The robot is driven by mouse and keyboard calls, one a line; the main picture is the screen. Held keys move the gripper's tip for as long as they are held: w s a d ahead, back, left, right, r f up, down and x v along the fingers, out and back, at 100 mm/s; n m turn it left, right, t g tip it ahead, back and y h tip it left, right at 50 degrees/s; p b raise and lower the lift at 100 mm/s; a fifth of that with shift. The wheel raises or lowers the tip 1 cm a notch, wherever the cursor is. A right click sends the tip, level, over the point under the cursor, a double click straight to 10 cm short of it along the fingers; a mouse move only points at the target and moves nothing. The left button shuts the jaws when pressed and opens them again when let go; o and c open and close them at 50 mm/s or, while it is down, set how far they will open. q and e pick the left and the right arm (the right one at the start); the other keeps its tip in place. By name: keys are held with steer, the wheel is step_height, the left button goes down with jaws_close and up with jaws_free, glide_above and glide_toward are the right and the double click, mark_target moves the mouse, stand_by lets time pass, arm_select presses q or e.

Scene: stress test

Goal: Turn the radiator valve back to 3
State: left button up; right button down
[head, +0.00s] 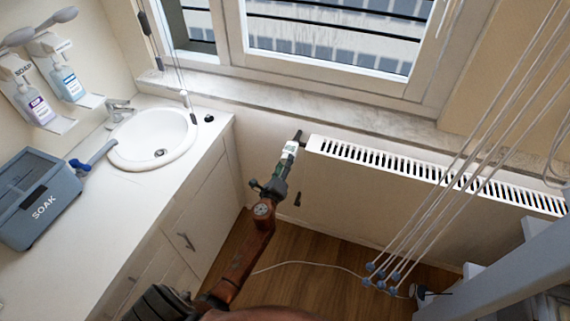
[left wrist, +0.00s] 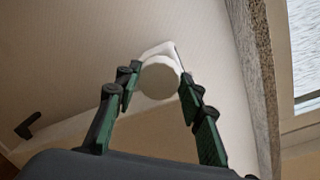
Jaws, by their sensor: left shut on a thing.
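The white radiator valve (head: 291,147) sits at the left end of the white radiator (head: 430,171), below the window sill. My left gripper (head: 287,160) reaches up to it from below and is shut on it. In the left wrist view the round white valve knob (left wrist: 159,79) lies between the green and black fingertips of my left gripper (left wrist: 159,84). No number or mark on the knob can be read. My right gripper is not in view.
A counter (head: 92,196) with a washbasin (head: 152,138) and a blue-grey SOAK box (head: 42,200) stands on the left. Several white cords (head: 452,165) with blue ends hang before the radiator at the right. A white cable (head: 300,263) lies on the wooden floor.

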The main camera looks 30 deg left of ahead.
arm_select(q)
steer(key=n+h+p, duration=0.1)
steer(key=n+p, duration=0.1)
steer(key=n, duration=0.8)
steer(key=shift+a+n, duration=0.1)
steer(key=shift+n, duration=0.2)
stand_by(0.5)
steer(key=o, duration=1)
steer(key=shift+c, duration=0.2)
steer(key=shift+o, duration=1)
steer(key=shift+s, duration=0.15)
